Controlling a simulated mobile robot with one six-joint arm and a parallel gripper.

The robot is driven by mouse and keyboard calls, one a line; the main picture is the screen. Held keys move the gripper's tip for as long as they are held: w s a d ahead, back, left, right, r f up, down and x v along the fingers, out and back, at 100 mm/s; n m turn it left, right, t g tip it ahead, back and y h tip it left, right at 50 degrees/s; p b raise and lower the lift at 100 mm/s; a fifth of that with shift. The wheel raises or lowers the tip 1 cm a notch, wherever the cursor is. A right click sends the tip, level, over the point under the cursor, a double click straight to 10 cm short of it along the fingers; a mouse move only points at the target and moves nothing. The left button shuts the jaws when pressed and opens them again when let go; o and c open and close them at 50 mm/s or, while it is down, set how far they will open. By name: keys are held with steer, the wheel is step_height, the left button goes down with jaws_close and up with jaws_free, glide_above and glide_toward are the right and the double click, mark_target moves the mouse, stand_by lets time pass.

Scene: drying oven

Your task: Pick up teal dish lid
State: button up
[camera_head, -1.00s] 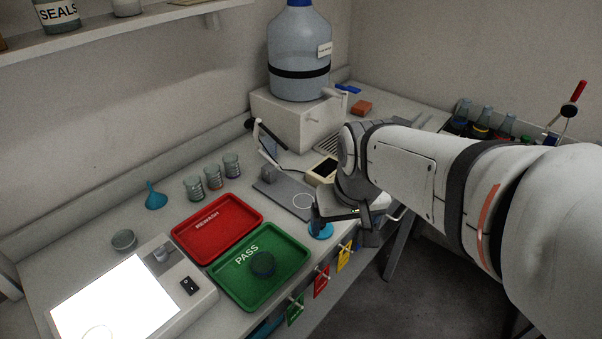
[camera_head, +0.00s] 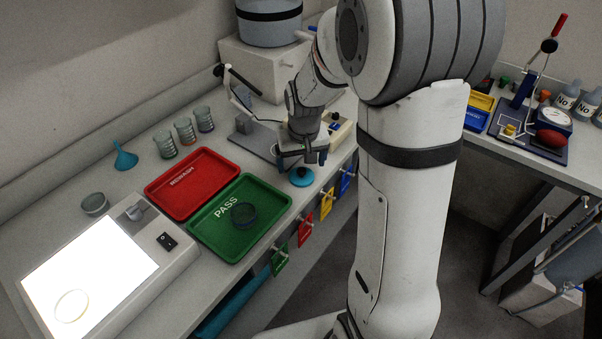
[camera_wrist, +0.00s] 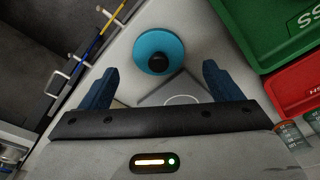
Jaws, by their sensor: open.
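The teal dish lid (camera_head: 301,176) is a round blue-teal disc with a dark knob on top. It lies on the bench near the front edge, right of the green tray. In the wrist view the lid (camera_wrist: 158,50) lies beyond the fingertips, roughly centred between them, with its black knob showing. My gripper (camera_head: 303,157) is above the bench just behind the lid. Its two blue fingers (camera_wrist: 163,84) are spread apart with nothing between them, and they do not touch the lid.
The green PASS tray (camera_head: 212,240) holds a dark round dish (camera_head: 243,214). The red REWASH tray (camera_head: 165,203) lies behind it. A stand with a grey base (camera_head: 258,138) is beside my gripper. Coloured tags (camera_head: 327,203) hang from hooks below the front edge. A lit panel (camera_head: 88,282) is at left.

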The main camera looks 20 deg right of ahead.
mark_target(302, 171)
steer(key=f, duration=0.3)
steer(key=shift+w+d+f, duration=0.1)
steer(key=shift+w+f, duration=0.15)
steer(key=shift+f, duration=0.15)
steer(key=c, duration=1.1)
